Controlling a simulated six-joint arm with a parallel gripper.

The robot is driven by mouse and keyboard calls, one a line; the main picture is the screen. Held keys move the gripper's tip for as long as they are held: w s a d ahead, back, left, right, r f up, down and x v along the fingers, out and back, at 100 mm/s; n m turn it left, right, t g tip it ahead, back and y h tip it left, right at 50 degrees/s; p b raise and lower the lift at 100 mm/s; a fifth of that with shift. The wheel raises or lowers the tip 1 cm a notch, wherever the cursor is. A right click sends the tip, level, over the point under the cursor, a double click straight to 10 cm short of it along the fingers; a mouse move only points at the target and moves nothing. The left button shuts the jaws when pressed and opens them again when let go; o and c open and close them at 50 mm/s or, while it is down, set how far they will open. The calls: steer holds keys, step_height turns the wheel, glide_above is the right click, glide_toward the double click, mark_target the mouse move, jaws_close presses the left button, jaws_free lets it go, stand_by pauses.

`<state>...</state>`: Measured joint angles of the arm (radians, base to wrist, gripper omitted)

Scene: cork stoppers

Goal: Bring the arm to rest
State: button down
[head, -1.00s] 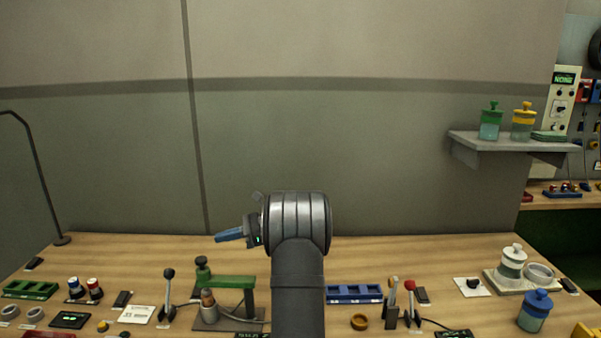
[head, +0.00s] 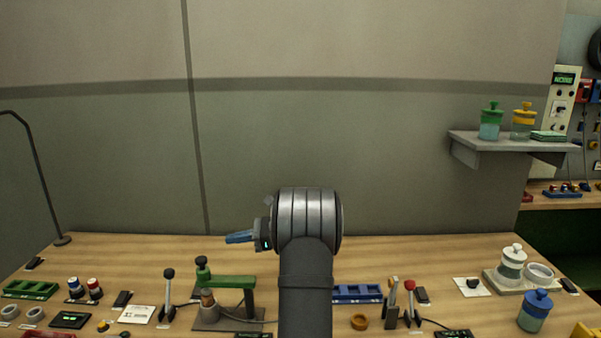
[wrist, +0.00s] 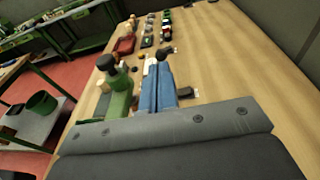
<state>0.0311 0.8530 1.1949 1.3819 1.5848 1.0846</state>
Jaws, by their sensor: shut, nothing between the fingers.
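My gripper (head: 240,237) shows in the head view as blue fingers pointing left, above the back part of the wooden bench (head: 150,250). The fingers are together with nothing between them. In the wrist view the blue fingers (wrist: 158,90) lie side by side over the bench. The green press (head: 232,282) stands below and to the left of my gripper in the head view. My gripper is apart from it. My arm hides part of the middle of the bench.
A blue tray (head: 357,292) and a red-knobbed lever (head: 410,300) lie right of my arm. A white-lidded jar (head: 512,262) and a blue-lidded jar (head: 537,310) stand at the right. A wall shelf (head: 515,145) holds two jars. The back strip of the bench is mostly clear.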

steer(key=d+t, duration=0.1)
steer(key=d, duration=0.1)
steer(key=w+d+m+t, duration=0.1)
steer(key=d, duration=0.1)
steer(key=shift+m, duration=0.3)
